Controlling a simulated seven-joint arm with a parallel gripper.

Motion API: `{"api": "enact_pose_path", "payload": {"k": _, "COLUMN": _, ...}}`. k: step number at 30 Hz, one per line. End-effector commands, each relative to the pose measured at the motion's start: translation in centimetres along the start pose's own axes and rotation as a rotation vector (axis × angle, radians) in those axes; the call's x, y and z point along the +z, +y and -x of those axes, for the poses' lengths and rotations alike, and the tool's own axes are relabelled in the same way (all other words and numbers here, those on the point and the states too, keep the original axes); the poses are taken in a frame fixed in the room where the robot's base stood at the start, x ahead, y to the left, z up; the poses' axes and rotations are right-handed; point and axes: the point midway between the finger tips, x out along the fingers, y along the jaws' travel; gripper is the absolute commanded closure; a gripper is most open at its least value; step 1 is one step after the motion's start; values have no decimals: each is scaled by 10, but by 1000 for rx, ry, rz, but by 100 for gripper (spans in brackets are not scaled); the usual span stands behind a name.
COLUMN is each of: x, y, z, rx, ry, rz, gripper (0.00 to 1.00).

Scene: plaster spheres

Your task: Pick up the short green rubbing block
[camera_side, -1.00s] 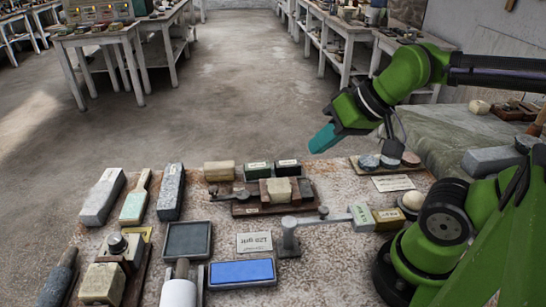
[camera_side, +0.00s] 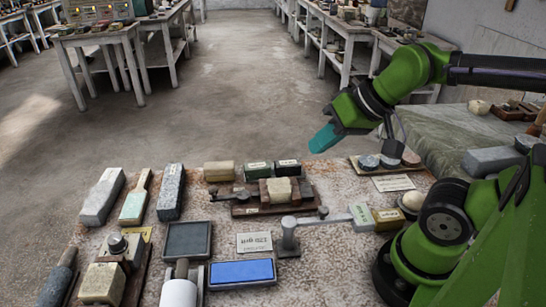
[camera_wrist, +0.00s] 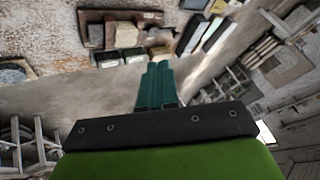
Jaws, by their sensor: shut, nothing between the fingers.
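The short green rubbing block (camera_side: 258,171) looks dark green with a pale label on top. It stands at the far edge of the table, between a beige block (camera_side: 219,171) and a near-black block (camera_side: 288,169). In the wrist view the green block (camera_wrist: 134,56) appears to be the middle one of the row, just left of my fingertips. My gripper (camera_side: 322,139) has teal fingers, shut together and empty. It hangs in the air, to the right of and above the green block in the side view. The fingertips (camera_wrist: 157,66) also show in the wrist view.
A wooden fixture with a pale block (camera_side: 279,190) stands just in front of the row. A metal bar on a post (camera_side: 289,238), a blue stone (camera_side: 241,272) and several long blocks lie nearby. Round stones on a board (camera_side: 385,161) stand to the right. Beyond the far edge is open floor.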

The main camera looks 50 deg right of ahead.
Motion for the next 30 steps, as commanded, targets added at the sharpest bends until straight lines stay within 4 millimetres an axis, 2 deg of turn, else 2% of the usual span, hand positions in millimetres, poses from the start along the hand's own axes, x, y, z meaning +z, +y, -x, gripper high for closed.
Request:
{"api": "enact_pose_path", "payload": {"k": 8, "x": 0, "y": 0, "z": 0, "rx": 0, "ry": 0, "rz": 0, "gripper": 100}}
{"api": "enact_pose_path", "payload": {"k": 11, "x": 0, "y": 0, "z": 0, "rx": 0, "ry": 0, "rz": 0, "gripper": 88}}
{"api": "enact_pose_path", "payload": {"k": 21, "x": 0, "y": 0, "z": 0, "rx": 0, "ry": 0, "rz": 0, "gripper": 36}}
{"api": "enact_pose_path", "payload": {"k": 23, "x": 0, "y": 0, "z": 0, "rx": 0, "ry": 0, "rz": 0, "gripper": 28}}
{"api": "enact_pose_path", "payload": {"k": 30, "x": 0, "y": 0, "z": 0, "rx": 0, "ry": 0, "rz": 0, "gripper": 28}}
